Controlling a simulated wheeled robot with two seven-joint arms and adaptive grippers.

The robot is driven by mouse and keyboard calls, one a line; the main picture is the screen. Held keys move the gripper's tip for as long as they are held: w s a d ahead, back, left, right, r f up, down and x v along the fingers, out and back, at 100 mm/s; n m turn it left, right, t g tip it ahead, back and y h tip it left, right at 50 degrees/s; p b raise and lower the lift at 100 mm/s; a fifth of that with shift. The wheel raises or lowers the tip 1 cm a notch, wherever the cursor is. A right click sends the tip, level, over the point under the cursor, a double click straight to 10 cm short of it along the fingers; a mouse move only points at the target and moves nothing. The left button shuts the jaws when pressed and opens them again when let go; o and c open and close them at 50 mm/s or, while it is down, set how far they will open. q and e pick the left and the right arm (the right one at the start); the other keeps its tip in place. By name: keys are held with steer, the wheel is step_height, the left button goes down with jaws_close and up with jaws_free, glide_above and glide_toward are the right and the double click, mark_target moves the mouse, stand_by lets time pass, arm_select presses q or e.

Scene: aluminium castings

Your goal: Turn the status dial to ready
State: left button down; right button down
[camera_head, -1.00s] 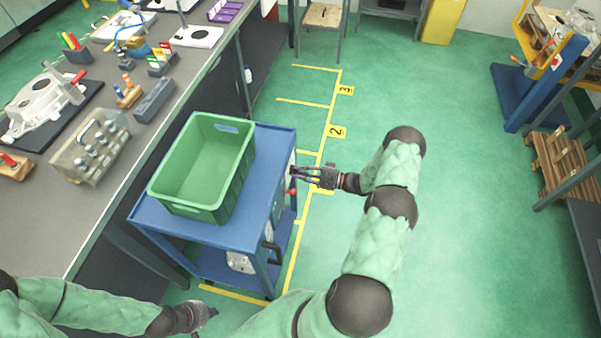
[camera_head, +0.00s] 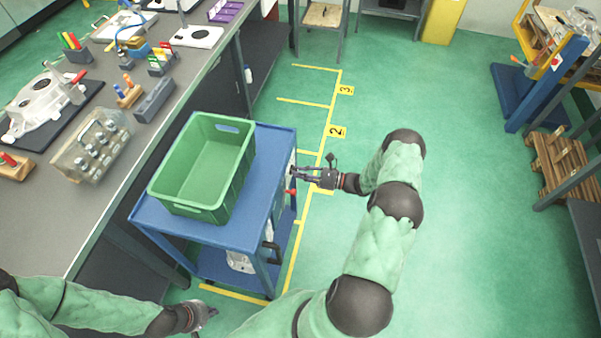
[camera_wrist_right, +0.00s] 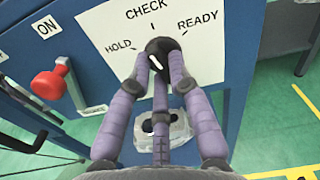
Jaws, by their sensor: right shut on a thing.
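The status dial (camera_wrist_right: 158,46) is a black knob on a white panel (camera_wrist_right: 205,62) marked HOLD, CHECK and READY, on the side of the blue cart. A white mark shows on the knob, but the fingers partly cover it and I cannot tell which label it indicates. My right gripper (camera_wrist_right: 158,75) is shut on the dial, with its purple-grey fingers around the knob. In the head view, the right gripper (camera_head: 293,176) is at the cart's right side. My left gripper (camera_head: 206,315) hangs low near the bottom edge, away from the dial; its fingers are too small to read.
A green crate (camera_head: 180,205) stands on the blue cart (camera_head: 268,150). The workbench (camera_head: 140,140) is at left.

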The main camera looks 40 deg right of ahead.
steer(key=shift+r+m+p, duration=0.2)
steer(key=shift+m+p, duration=0.2)
steer(key=shift+m, duration=6.9)
steer(key=c, duration=1.1)
jaws_free()
steer(key=shift+c, duration=0.2)
